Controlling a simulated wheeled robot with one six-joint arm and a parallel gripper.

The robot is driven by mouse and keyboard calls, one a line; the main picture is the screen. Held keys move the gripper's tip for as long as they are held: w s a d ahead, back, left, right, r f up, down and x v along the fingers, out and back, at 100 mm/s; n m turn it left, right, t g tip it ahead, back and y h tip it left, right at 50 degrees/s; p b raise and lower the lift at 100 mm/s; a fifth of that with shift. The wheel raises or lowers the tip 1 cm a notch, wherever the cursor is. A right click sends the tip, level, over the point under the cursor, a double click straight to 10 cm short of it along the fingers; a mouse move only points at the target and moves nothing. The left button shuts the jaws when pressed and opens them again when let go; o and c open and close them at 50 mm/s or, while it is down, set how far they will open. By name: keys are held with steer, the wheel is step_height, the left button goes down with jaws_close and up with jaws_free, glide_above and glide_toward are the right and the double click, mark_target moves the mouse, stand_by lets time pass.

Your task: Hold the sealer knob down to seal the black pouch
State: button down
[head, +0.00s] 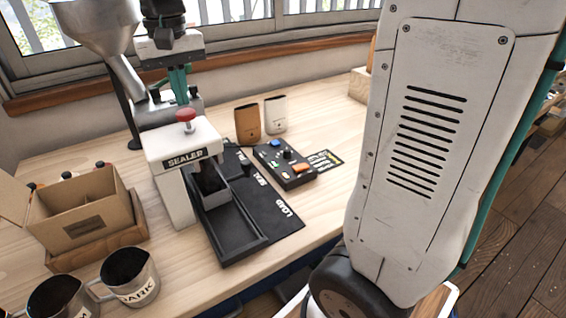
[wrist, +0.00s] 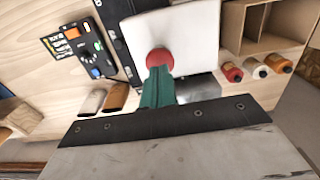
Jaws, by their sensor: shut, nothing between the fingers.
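The white sealer (head: 184,145) stands on the wooden bench with a round red knob (head: 186,115) on its top. The knob also shows in the wrist view (wrist: 160,60), just past my fingertips. My gripper (head: 183,97) is shut and empty, its teal fingers pointing down above the knob. In the head view a small gap seems to show between fingertips and knob; contact cannot be told in the wrist view. The black pouch (head: 208,179) sits upright under the sealer head, at the back end of a black tray (head: 229,250). The wrist view hides it.
A control box (head: 285,166) with coloured buttons lies right of the sealer. Brown (head: 247,124) and white (head: 275,115) pouches stand behind it. A cardboard box (head: 83,208) and metal jugs (head: 130,277) stand at left.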

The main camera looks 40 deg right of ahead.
mark_target(185, 112)
steer(key=shift+f, duration=0.2)
steer(key=shift+f, duration=1.6)
stand_by(1.0)
steer(key=shift+r, duration=3.05)
